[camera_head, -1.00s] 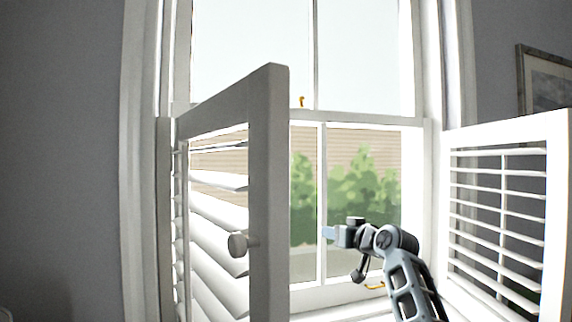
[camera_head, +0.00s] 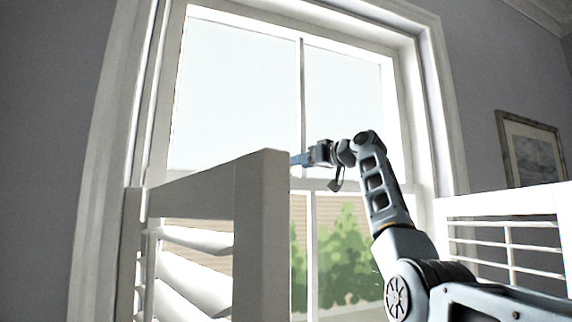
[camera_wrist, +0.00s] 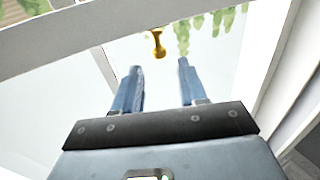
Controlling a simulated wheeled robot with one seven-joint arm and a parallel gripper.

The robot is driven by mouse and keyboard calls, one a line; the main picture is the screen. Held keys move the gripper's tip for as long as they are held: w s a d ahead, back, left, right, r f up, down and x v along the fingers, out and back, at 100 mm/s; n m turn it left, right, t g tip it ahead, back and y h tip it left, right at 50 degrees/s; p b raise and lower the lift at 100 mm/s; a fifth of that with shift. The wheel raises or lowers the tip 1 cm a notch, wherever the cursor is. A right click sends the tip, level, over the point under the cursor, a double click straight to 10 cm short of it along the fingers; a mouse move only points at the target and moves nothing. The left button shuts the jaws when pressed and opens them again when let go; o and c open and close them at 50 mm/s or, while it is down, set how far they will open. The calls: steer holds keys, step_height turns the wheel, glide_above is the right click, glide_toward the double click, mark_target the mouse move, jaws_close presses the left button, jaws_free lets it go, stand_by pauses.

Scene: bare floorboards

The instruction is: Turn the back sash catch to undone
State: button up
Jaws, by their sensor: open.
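The brass sash catch (camera_wrist: 157,43) shows in the wrist view, at the edge of the white meeting rail (camera_wrist: 80,35), with its rounded end toward me. My gripper (camera_wrist: 160,66) is open, its two blue fingers apart and empty. The catch appears between and just beyond the fingertips; I see no contact. In the head view my gripper (camera_head: 297,160) is raised to about the height of the meeting rail (camera_head: 325,184), pointing left. The catch cannot be made out there; the shutter and gripper cover that area.
Another shutter (camera_head: 500,205) stands open at the right. A framed picture (camera_head: 532,150) hangs on the right wall.

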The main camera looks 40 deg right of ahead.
steer(key=shift+w+a+p, duration=0.2)
steer(key=shift+w+p, duration=0.45)
steer(key=shift+w, duration=0.9)
steer(key=shift+w+a+p, duration=0.15)
steer(key=shift+w+p, duration=0.45)
steer(key=shift+w, duration=0.95)
jaws_close()
